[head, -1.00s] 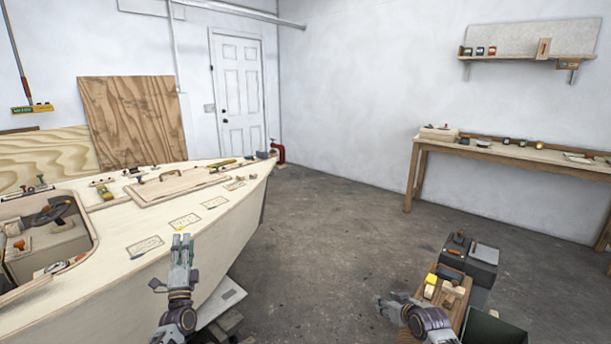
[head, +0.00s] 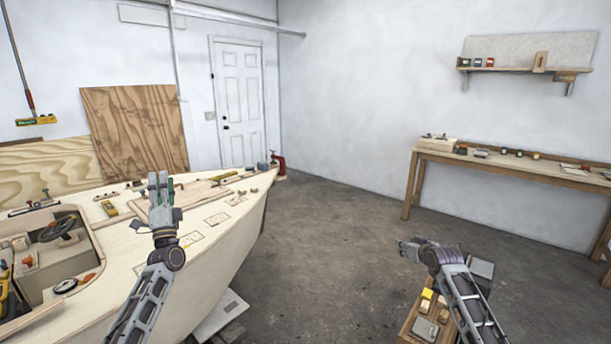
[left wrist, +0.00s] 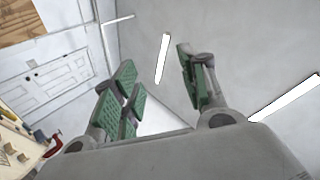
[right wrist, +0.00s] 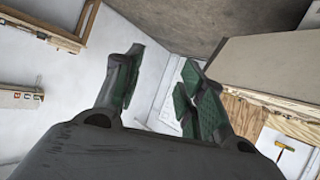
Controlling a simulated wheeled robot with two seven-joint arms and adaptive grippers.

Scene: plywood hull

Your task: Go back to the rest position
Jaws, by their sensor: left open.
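My left gripper (head: 160,188) points upward in front of the boat deck in the head view. Its green-padded fingers stand apart in the left wrist view (left wrist: 160,88), with nothing between them. My right gripper (head: 405,246) points left over the bare floor in the head view, with its forearm crossing in front of the tool stand. Its fingers are spread and empty in the right wrist view (right wrist: 160,88). Both grippers appear clear of the things around them.
The plywood boat hull (head: 215,275) fills the left, with tools and labels on deck and an open cockpit. A low stand (head: 412,322) with wooden blocks is at lower right. A workbench (head: 500,165) lines the right wall. The floor (head: 330,230) between is clear.

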